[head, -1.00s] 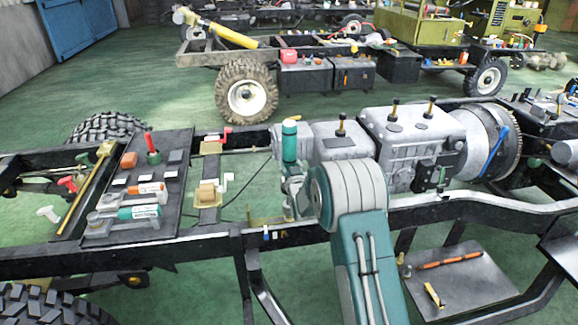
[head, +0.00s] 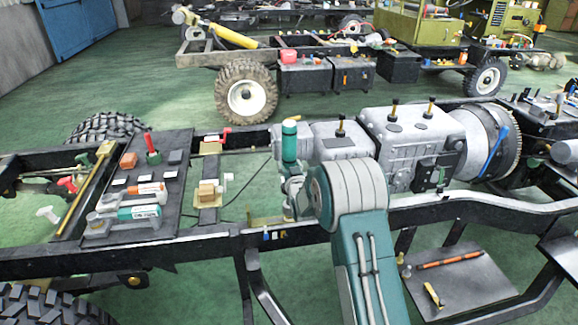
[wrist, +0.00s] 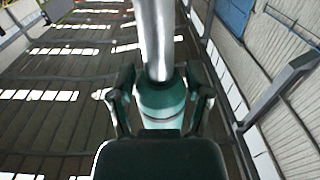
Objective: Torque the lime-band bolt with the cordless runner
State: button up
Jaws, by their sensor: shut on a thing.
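A green cylindrical tool with a pale band, which I take for the cordless runner (head: 289,143), stands upright at my gripper (head: 294,188) in the head view. In the wrist view my gripper (wrist: 162,98) has its fingers closed on both sides of the green body (wrist: 161,100), with a bright metal shaft running up from it. The tool is above the near part of the chassis frame, left of the grey engine block. Its lower end is hidden by my arm. Several bolts with dark and brass tops (head: 394,110) stand on the engine block; I cannot make out a lime band on any.
A dark tray (head: 180,205) on the chassis (head: 210,245) at left holds orange-labelled and teal-labelled tools and a red-handled green item. The grey engine block (head: 405,155) is right of my gripper. A low plate (head: 465,285) with tools lies at lower right. Another chassis stands behind.

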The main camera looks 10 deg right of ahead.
jog(key=shift+f, duration=1.95)
dwell(2.8)
jog(key=shift+r, duration=0.35)
dwell(1.5)
jog(key=shift+r, duration=1.75)
